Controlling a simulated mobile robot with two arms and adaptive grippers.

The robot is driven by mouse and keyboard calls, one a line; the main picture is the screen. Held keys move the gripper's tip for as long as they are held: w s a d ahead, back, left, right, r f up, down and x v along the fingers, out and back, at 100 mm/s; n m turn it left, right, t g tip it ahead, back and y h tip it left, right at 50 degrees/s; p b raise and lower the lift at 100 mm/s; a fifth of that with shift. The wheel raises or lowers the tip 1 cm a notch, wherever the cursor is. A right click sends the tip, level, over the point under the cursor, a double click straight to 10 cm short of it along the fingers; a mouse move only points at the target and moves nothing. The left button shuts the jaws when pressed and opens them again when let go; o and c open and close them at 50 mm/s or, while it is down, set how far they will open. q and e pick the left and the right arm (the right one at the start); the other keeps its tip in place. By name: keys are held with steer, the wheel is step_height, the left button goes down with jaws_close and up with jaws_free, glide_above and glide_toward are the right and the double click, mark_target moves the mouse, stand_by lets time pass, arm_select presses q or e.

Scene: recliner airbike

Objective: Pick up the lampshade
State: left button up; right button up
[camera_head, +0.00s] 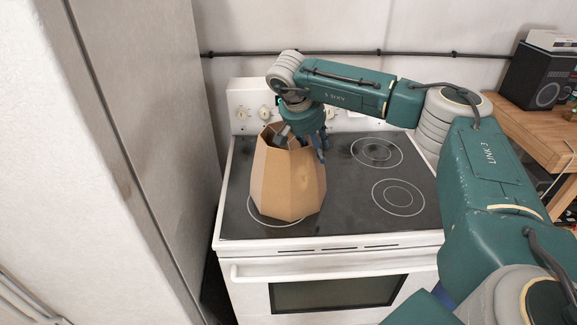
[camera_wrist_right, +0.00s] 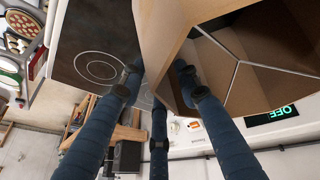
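The lampshade (camera_head: 285,185) is a tan, faceted shade, wider low down, and it stands upright on the left of the black stove top. It also fills the upper middle and right of the right wrist view (camera_wrist_right: 165,35), where its hollow inside shows. My right gripper (camera_head: 302,142) is at its top rim, pointing down. In the right wrist view (camera_wrist_right: 155,85) one finger reaches inside the opening and two are outside, with the wall between them. The fingers look apart; whether any touch the wall is unclear. My left gripper is not in view.
The white stove (camera_head: 330,255) has bare burners at right. A tall pale panel (camera_head: 140,120) stands close on its left. A wooden bench (camera_head: 535,130) with a black speaker (camera_head: 540,78) is at right. A dark pipe (camera_head: 400,54) runs along the back wall.

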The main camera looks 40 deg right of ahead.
steer(key=shift+f, duration=0.1)
steer(key=shift+c, duration=1.2)
steer(key=c, duration=0.5)
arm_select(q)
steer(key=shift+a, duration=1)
arm_select(e)
jaws_close()
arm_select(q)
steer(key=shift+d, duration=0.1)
